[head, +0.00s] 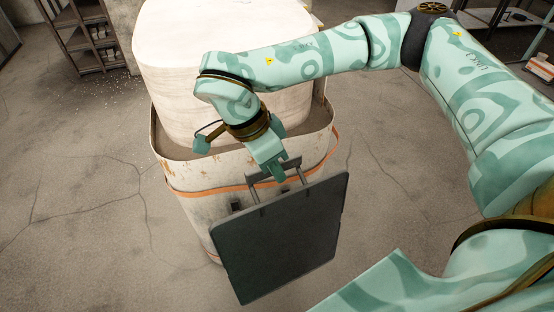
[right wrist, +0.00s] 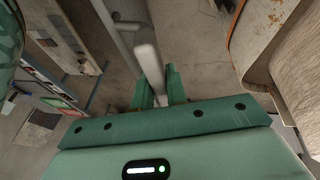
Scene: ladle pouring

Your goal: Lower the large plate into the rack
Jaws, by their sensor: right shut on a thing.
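The large plate (head: 285,240) is a dark grey, nearly square slab with rounded corners, hanging steeply in front of the rusty tub in the head view. A bar handle (head: 291,163) on two posts rises from its top edge. My right gripper (head: 277,174) is shut on this handle, above the plate. In the right wrist view, the pale handle bar (right wrist: 149,62) runs between the two green fingers (right wrist: 160,88). I cannot tell which thing is the rack; the plate may hide part of it. My left gripper is not in view.
A white, rust-stained tub (head: 185,183) with an orange stripe stands behind the plate and holds a large pale rounded block (head: 180,85). A metal shelf (head: 85,40) stands at the back left. Cracked concrete floor (head: 80,210) is open at the left.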

